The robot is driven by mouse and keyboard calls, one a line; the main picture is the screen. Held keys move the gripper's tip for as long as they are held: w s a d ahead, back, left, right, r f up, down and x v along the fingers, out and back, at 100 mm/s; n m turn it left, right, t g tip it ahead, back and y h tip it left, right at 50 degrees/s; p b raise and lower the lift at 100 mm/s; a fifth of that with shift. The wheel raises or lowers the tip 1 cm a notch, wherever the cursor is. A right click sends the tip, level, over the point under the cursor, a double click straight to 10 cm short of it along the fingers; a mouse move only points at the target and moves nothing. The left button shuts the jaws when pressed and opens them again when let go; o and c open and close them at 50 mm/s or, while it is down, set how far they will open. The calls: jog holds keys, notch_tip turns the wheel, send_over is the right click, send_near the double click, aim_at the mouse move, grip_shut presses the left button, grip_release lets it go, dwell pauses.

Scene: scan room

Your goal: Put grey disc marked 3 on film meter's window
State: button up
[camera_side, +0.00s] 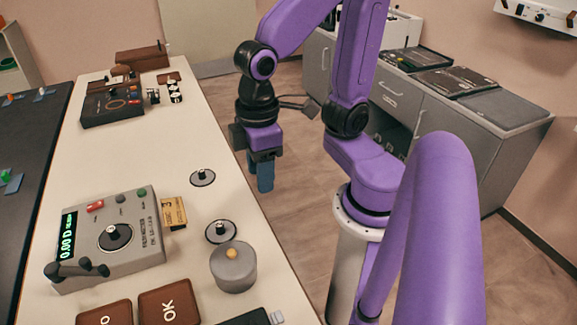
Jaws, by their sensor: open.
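The film meter (140,255) stands at the front left of the table, with a lit green display reading 0.00D. A dark round piece with a knob (115,236) sits on its top; I cannot tell whether it is a loose disc or part of the meter. Two grey discs with dark knobs lie on the table to its right, a farther one (208,181) and a nearer one (214,238). Their marks are too small to read, so I cannot tell which is 3. My gripper (265,186) hangs empty, pointing down, beyond the table's right edge, right of the farther disc.
A grey cylinder with a yellow knob (233,272) stands near the front right edge. A tan card (174,213) lies against the meter. Brown blocks, one marked OK (170,306), are in front. A dark device (110,105) stands far back. The table's middle (140,155) is clear.

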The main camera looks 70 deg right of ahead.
jog(key=s+d+n, duration=0.1)
jog(key=s+n, duration=0.1)
jog(key=s+d+f+n, duration=0.1)
jog(key=s+d, duration=0.1)
jog(key=shift+s+d+n, duration=0.15)
jog(key=shift+n, duration=0.25)
dwell(1.0)
